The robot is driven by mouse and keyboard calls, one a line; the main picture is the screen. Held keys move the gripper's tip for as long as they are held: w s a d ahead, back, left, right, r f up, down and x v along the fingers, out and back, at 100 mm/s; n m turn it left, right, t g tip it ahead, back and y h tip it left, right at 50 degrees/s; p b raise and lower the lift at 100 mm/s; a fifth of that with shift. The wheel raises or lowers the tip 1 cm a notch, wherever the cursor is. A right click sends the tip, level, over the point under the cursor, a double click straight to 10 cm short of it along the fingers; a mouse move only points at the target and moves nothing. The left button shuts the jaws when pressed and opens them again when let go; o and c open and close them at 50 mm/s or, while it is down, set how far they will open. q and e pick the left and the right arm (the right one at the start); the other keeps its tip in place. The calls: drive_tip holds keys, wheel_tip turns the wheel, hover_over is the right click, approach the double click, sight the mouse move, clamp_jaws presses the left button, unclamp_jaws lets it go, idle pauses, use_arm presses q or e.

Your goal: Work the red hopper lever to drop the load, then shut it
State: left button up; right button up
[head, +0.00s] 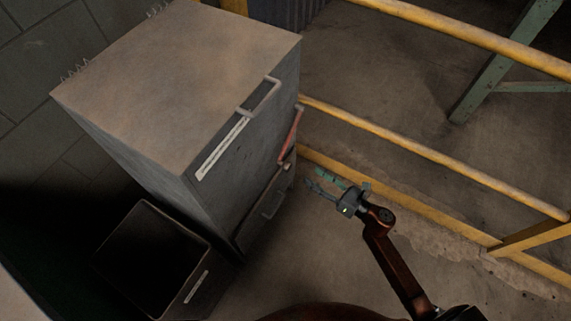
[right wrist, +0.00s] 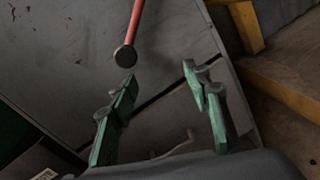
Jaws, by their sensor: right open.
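The hopper (head: 190,80) is a tall grey box with a dusty brown top. Its red lever (head: 290,135) is on the side that faces right, with its upper end near the top edge and its lower end at a round pivot. In the right wrist view the red lever (right wrist: 136,30) comes down from the top to a dark round end, beyond the fingertips and apart from them. My right gripper (head: 318,182) is open and empty, right of the lever's lower end; its green fingers (right wrist: 162,85) are spread in the wrist view. My left gripper is out of view.
A dark open bin (head: 170,255) stands at the hopper's front left. Yellow railings (head: 430,155) run along the right, close behind my right gripper. A thin bent handle (right wrist: 175,145) shows low on the hopper panel. Bare floor lies in front.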

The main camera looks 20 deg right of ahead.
sight(290, 168)
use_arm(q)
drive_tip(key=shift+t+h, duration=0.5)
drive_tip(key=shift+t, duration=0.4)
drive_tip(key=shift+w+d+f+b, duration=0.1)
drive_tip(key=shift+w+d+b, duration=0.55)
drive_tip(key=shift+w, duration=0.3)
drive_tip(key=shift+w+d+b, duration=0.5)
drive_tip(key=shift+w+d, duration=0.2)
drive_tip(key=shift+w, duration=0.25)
use_arm(e)
drive_tip(key=shift+w+a+r+n+g+y, duration=0.2)
drive_tip(key=shift+w+a+r+n+y, duration=0.3)
drive_tip(key=shift+w+a+n, duration=0.7)
drive_tip(key=shift+w+a+r+n+g+y, duration=0.25)
drive_tip(key=shift+w+a+r+n, duration=0.45)
drive_tip(key=shift+a, duration=0.95)
drive_tip(key=shift+w+a+r+n+g+y, duration=0.15)
drive_tip(key=shift+w+a+r+n+y, duration=0.3)
drive_tip(key=shift+w+a+n, duration=0.7)
drive_tip(key=shift+a, duration=0.2)
drive_tip(key=shift+c, duration=0.4)
clamp_jaws()
